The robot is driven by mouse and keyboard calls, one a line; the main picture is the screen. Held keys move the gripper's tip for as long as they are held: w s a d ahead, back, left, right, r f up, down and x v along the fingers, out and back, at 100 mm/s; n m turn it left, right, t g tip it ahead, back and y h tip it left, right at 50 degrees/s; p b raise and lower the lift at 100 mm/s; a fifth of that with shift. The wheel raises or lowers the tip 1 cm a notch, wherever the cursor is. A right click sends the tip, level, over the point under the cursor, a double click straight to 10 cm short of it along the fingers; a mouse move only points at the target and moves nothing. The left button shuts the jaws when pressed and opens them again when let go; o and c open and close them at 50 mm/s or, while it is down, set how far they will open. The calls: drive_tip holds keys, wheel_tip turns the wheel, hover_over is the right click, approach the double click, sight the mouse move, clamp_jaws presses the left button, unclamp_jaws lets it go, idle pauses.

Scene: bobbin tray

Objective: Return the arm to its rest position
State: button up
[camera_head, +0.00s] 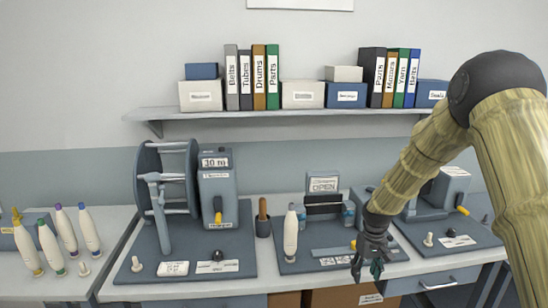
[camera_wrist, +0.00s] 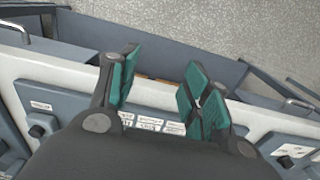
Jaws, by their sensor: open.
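My gripper (camera_head: 371,262) hangs at the end of my bent arm, in front of the bench's front edge on the right of the head view. Its fingers point down. In the wrist view the gripper (camera_wrist: 158,85) shows its two teal-padded fingers spread apart, with nothing between them. Below the fingers the wrist view shows the bench edge and several white labels (camera_wrist: 150,124). My arm covers part of the machine at the right in the head view.
A winder with a reel (camera_head: 165,190) stands on the left of the bench. A white bobbin (camera_head: 290,233) stands upright on the middle base plate. Several bobbins (camera_head: 88,230) stand on the left table. A shelf (camera_head: 290,111) with binders and boxes is above. A drawer handle (camera_head: 437,284) juts out below right.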

drive_tip(key=s+a+f+b, duration=0.1)
drive_tip(key=s+a+f, duration=0.1)
drive_tip(key=s+f, duration=0.85)
drive_tip(key=s+a+f+b, duration=0.1)
drive_tip(key=s+a+f, duration=0.2)
drive_tip(key=s+f, duration=0.8)
drive_tip(key=s+f+b, duration=0.1)
drive_tip(key=s+f, duration=0.3)
drive_tip(key=s, duration=0.9)
drive_tip(key=s+a+f+m+b, duration=0.1)
drive_tip(key=s+f, duration=0.3)
drive_tip(key=s, duration=1)
drive_tip(key=shift+a+f+m, duration=0.25)
drive_tip(key=shift+f+m, duration=0.05)
drive_tip(key=shift+f, duration=0.1)
drive_tip(key=shift+s, duration=0.1)
